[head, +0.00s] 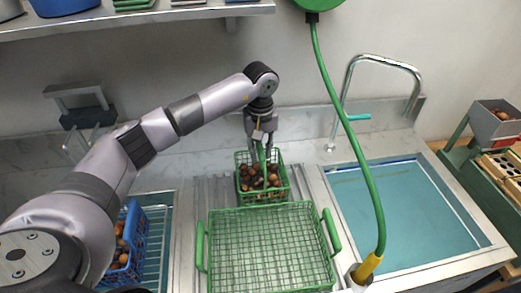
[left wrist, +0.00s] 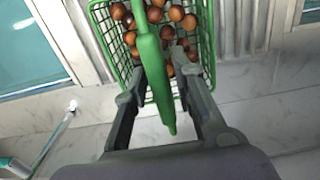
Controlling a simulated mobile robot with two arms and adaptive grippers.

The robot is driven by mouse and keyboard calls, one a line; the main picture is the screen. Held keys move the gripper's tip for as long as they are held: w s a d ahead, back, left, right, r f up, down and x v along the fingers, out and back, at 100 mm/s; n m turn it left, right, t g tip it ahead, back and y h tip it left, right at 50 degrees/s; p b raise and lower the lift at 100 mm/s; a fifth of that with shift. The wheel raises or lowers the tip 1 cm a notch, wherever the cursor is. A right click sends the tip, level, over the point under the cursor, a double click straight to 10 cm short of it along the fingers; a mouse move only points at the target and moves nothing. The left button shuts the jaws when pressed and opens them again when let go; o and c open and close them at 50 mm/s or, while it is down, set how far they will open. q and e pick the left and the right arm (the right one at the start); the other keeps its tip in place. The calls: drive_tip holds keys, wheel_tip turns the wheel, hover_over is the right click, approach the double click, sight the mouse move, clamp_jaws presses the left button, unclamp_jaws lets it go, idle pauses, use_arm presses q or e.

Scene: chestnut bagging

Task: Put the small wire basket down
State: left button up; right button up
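The small green wire basket (head: 266,197) holds several brown chestnuts. It is upright at the ribbed drainboard, just behind the large green wire basket; I cannot tell whether its bottom touches the surface. My left gripper (head: 262,143) is above it, pointing down, with its fingers on either side of the green handle. In the left wrist view, the fingers (left wrist: 160,72) appear shut on this handle, and the basket (left wrist: 208,40) with its chestnuts shows beyond them. My right gripper is not in view.
The large empty green wire basket (head: 328,243) lies in front. A blue basket of chestnuts (head: 138,222) stands in the left sink. The right sink (head: 400,210) is covered in teal. A green hose (head: 350,130) hangs in front of the tap (head: 349,75). A shelf (head: 150,14) runs overhead.

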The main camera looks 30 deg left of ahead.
use_arm(q)
drive_tip(key=shift+o, duration=0.7)
wheel_tip(320, 180, up, 7)
drive_tip(key=shift+f+b, duration=0.1)
drive_tip(key=shift+b, duration=1.05)
drive_tip(key=shift+r, duration=0.5)
